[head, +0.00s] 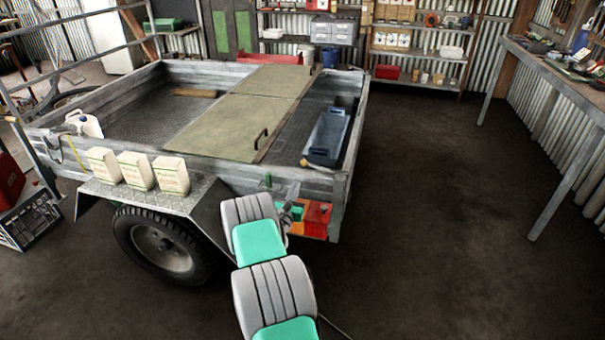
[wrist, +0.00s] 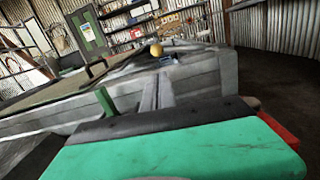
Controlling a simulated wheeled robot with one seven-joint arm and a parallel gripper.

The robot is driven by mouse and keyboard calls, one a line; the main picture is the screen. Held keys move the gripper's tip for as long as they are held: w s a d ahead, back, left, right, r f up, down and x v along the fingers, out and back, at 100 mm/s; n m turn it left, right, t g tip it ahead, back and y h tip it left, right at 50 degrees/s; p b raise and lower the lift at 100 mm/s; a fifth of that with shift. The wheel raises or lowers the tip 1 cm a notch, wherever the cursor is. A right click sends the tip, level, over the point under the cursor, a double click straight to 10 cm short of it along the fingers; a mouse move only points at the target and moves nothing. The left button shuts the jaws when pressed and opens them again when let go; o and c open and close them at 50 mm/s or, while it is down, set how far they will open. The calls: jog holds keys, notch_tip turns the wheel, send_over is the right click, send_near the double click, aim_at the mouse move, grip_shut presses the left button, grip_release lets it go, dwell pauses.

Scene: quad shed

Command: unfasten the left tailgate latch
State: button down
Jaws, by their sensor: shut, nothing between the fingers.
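The grey metal trailer (head: 215,172) stands with its near corner, by the red and orange tail light (head: 318,216), in front of me. In the wrist view, the green handle (wrist: 104,100) is at left and a yellow knob (wrist: 156,51) shows beyond the fingers. My gripper (wrist: 157,78) is shut and empty, close to the corner. My arm partly hides this area.
Three cream cartons (head: 135,170) stand on the trailer's fender, left of my arm. A blue tub (head: 327,137) and a board (head: 232,126) lie in the trailer bed. A workbench (head: 555,75) runs along the right wall. The floor between is clear.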

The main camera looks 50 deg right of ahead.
aim_at(303, 174)
jog(key=x, duration=1)
jog(key=shift+f, duration=0.1)
